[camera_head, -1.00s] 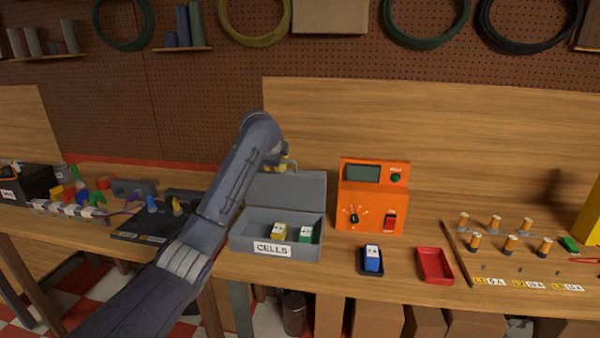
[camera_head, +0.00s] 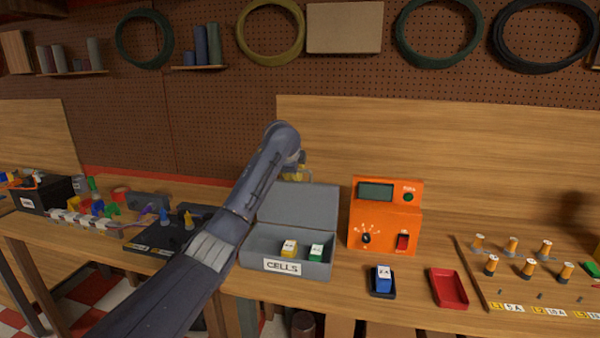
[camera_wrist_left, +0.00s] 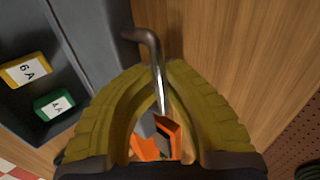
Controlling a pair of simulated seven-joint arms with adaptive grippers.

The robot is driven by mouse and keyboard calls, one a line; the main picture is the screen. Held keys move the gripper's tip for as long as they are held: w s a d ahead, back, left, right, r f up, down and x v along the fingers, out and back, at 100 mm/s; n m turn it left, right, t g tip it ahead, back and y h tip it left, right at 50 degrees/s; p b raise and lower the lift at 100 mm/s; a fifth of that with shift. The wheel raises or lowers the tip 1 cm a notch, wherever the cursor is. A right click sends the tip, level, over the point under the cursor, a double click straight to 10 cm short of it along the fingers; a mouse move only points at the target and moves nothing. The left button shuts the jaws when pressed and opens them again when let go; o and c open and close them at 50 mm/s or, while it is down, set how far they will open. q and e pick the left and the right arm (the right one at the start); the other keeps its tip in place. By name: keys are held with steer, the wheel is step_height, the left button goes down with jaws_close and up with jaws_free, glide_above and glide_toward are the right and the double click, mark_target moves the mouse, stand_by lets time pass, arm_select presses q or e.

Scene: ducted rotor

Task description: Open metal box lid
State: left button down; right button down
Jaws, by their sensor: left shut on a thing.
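The grey metal box (camera_head: 290,266), labelled CELLS, stands on the bench with its lid (camera_head: 298,208) raised and leaning back. A yellow cell (camera_head: 289,249) and a green cell (camera_head: 316,252) are inside; both also show in the left wrist view, yellow (camera_wrist_left: 24,70) and green (camera_wrist_left: 54,105). My left gripper (camera_head: 294,173) is at the top edge of the lid. In the left wrist view its yellow fingers (camera_wrist_left: 163,115) are shut around the bent metal lid handle (camera_wrist_left: 150,40). My right gripper is not in view.
An orange meter (camera_head: 385,215) stands just right of the box. A blue cell in a dark holder (camera_head: 382,281) and a red tray (camera_head: 449,288) are in front of it. A dark board with coloured parts (camera_head: 170,232) lies to the left. Bare bench shows around the red tray.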

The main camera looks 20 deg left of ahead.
arm_select(q)
steer(key=shift+a+r, duration=0.1)
steer(key=shift+r, duration=0.2)
steer(key=c, duration=1.7)
jaws_free()
steer(key=shift+o, duration=1.2)
steer(key=shift+f, duration=0.15)
steer(key=shift+s, duration=0.1)
steer(key=v, duration=1.2)
